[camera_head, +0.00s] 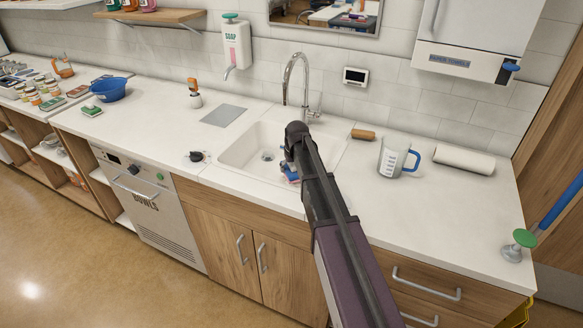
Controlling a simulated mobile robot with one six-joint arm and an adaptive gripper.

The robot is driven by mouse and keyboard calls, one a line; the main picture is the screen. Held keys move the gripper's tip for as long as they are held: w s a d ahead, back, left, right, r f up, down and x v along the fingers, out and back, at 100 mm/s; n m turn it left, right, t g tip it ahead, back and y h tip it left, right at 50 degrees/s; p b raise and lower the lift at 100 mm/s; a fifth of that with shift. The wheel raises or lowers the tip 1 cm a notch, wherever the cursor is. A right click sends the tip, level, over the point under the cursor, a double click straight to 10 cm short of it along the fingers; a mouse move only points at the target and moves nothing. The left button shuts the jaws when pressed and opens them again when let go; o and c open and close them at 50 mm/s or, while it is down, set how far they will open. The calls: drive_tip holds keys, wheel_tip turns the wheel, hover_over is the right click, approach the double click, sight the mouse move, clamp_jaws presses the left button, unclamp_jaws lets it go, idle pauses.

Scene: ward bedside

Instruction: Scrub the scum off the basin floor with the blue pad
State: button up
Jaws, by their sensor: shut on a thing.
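The white basin (236,149) is set into the counter, with its drain (267,156) showing on the floor. My arm reaches in over the front right of the basin and hides much of its right side. Beside the arm's end, a small part of my gripper (290,174) shows low in the basin. It is shut on the blue pad (287,169), of which only a little shows. I cannot tell whether the pad touches the floor. No scum is clearly visible at this size; part of the floor is hidden.
A chrome faucet (297,82) stands behind the basin. To the right are a brown roll (363,134), a measuring jug (393,158) with a blue handle and a white roll (464,160). A grey plate (223,115) and a black knob (196,156) lie left of the basin.

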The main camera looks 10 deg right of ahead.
drive_tip(key=shift+f+b, duration=2.25)
drive_tip(key=shift+f, duration=0.25)
drive_tip(key=shift+f+b, duration=1)
drive_tip(key=shift+b, duration=0.05)
drive_tip(key=shift+w+d+r, duration=0.1)
drive_tip(key=shift+w+d, duration=0.5)
drive_tip(key=shift+w, duration=0.2)
drive_tip(key=shift+w+d+r, duration=0.1)
drive_tip(key=shift+w+d, duration=0.45)
drive_tip(key=shift+w, duration=0.2)
drive_tip(key=shift+w+f, duration=0.1)
drive_tip(key=shift+w+d+f, duration=0.1)
drive_tip(key=shift+w+d, duration=1.05)
drive_tip(key=shift+w, duration=0.3)
drive_tip(key=shift+w+a, duration=0.1)
drive_tip(key=shift+w+a, duration=0.45)
drive_tip(key=shift+a, duration=0.15)
